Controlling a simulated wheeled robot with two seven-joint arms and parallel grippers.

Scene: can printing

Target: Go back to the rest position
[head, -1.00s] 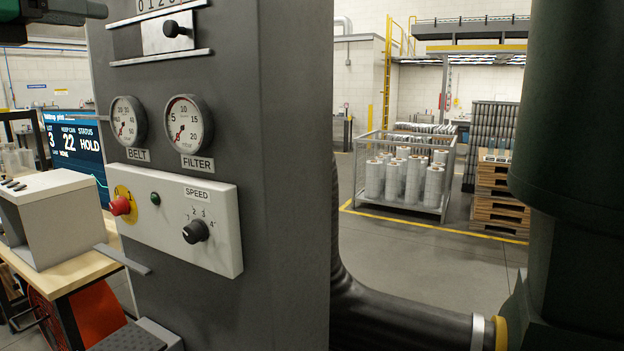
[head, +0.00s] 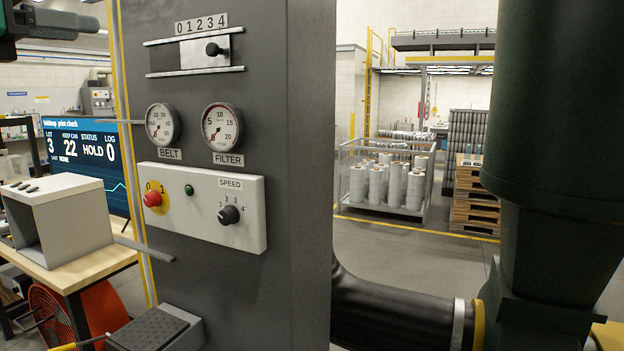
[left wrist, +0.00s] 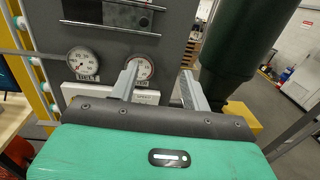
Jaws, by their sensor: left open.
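My left gripper (left wrist: 161,68) is open and empty in the left wrist view. Its two grey fingers stand apart in front of the grey machine cabinet (left wrist: 108,40), and nothing is between them. In the head view the cabinet (head: 225,300) carries a white panel (head: 200,236) with a red button (head: 153,199) and a speed knob (head: 229,215). My right gripper is not in view.
A large dark green housing (head: 555,110) with a black hose (head: 395,312) fills the right side. A wooden bench (head: 95,268) with a grey box (head: 75,232) stands at left, before a screen (head: 85,150). A mesh cage (head: 385,185) stands behind on open floor.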

